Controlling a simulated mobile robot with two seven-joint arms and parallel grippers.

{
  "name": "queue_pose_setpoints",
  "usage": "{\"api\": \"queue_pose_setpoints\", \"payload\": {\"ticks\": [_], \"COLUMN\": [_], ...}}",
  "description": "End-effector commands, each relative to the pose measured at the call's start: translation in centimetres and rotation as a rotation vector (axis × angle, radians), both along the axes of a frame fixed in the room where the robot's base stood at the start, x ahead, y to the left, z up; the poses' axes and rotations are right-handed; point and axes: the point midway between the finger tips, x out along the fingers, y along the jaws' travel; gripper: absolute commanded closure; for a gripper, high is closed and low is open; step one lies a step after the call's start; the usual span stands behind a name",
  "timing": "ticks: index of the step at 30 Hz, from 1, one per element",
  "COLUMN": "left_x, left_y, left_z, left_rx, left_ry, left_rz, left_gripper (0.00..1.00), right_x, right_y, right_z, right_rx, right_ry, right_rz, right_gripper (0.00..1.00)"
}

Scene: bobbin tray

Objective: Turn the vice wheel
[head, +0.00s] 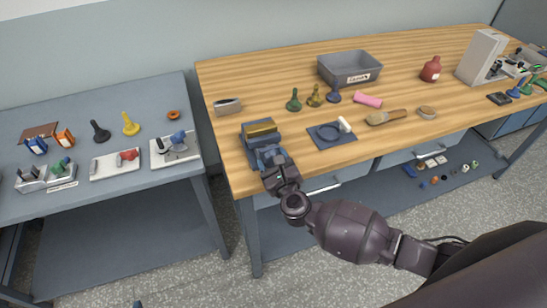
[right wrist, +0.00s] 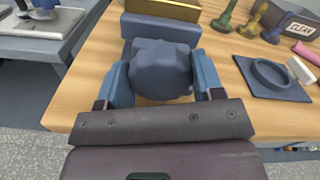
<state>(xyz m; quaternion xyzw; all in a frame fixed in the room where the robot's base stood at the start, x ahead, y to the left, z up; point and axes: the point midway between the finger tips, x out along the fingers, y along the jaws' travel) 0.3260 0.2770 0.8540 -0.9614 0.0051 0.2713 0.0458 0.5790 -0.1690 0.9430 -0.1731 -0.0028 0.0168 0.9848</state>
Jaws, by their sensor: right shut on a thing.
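The blue vice (head: 260,138) stands at the left front corner of the wooden workbench, with a brass-coloured block along its top. It also shows in the right wrist view (right wrist: 160,29). The blue vice wheel (right wrist: 160,70) faces the front edge. My right gripper (head: 272,165) reaches it from the front. In the right wrist view its two blue fingers (right wrist: 160,80) lie on either side of the wheel and are shut on it. In the head view the gripper mostly covers the wheel. My left gripper is not in view.
A blue mat (head: 332,134) with a ring lies right of the vice. A small grey block (head: 228,106) is behind it. Several bobbin-like pieces and a grey tray (head: 349,69) stand farther back. A lower grey table (head: 90,190) with small fixtures is on the left.

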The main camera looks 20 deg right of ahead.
Motion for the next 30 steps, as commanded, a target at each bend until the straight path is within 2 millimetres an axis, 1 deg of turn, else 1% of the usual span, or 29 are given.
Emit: {"api": "queue_pose_setpoints", "payload": {"ticks": [1, 5, 13, 30], "left_x": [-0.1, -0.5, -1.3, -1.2], "left_y": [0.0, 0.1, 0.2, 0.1], "left_z": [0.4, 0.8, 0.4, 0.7], "left_rx": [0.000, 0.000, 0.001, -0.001], "left_ry": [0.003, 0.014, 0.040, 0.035], "left_rz": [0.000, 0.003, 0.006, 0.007], "left_gripper": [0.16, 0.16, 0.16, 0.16], "right_x": [-0.1, -0.1, -0.1, -0.1], "right_y": [0.0, 0.1, 0.2, 0.3], "right_z": [0.1, 0.1, -0.1, -0.3], "right_rx": [-0.031, -0.145, -0.403, -0.944], "right_ry": [0.002, -0.001, -0.011, -0.030], "right_rz": [-0.003, -0.003, -0.001, 0.001], "right_gripper": [0.63, 0.63, 0.63, 0.63]}}
